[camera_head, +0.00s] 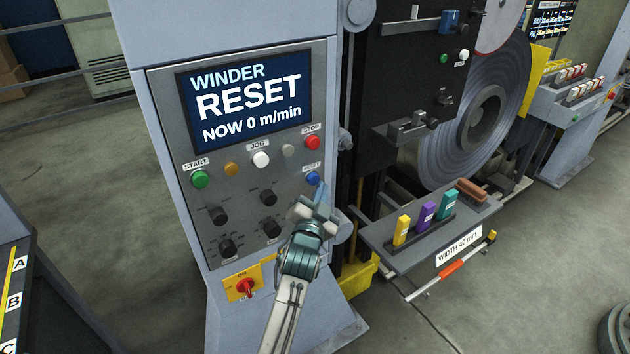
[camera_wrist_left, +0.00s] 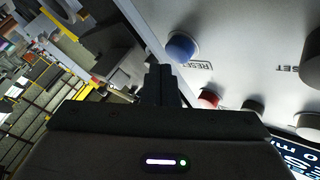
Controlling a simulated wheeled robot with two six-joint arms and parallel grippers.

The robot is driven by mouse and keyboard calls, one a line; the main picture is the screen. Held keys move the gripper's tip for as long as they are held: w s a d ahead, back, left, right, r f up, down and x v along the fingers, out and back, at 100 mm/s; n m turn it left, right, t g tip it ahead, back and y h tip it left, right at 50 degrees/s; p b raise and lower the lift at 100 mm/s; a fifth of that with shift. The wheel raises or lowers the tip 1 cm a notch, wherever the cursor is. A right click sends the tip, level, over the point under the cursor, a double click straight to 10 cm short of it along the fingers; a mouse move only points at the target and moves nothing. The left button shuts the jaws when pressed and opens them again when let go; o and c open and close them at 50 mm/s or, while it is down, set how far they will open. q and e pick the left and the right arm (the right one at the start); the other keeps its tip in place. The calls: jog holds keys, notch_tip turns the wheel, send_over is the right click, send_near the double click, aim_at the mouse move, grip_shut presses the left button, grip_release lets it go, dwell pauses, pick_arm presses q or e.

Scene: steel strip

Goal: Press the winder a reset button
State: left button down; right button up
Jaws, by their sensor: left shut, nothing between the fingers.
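The blue reset button (camera_head: 313,178) sits at the right edge of the winder's grey control panel (camera_head: 205,170), under the red stop button (camera_head: 312,142). The display (camera_head: 247,95) reads "WINDER RESET NOW 0 m/min". My left gripper (camera_head: 318,195) is shut and empty, with its tips just below the blue button. In the left wrist view the blue button (camera_wrist_left: 182,47) with its RESET label stands just beyond and right of the shut fingertips (camera_wrist_left: 161,68). Whether the fingers touch it I cannot tell. My right gripper is not in view.
A green start button (camera_head: 200,179), a white jog button (camera_head: 261,159) and several black knobs share the panel. A yellow-plated red switch (camera_head: 244,288) is below. To the right, a shelf (camera_head: 385,245) with coloured blocks projects near my left arm.

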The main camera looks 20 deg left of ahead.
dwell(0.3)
pick_arm(q)
jog(key=shift+w+a, duration=0.25)
jog(key=shift+a, duration=0.1)
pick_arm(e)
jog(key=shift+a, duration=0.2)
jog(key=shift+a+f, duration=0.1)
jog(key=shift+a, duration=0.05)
pick_arm(q)
jog(key=shift+w+a+r, duration=0.1)
jog(key=shift+w+a, duration=0.3)
jog(key=shift+a, duration=0.05)
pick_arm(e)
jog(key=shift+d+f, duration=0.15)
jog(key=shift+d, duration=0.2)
pick_arm(q)
jog(key=shift+s+d, duration=0.1)
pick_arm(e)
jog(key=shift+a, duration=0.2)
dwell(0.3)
pick_arm(q)
jog(key=shift+s+d, duration=0.25)
jog(key=shift+d, duration=0.05)
jog(key=shift+s+d, duration=0.35)
jog(key=shift+d, duration=0.05)
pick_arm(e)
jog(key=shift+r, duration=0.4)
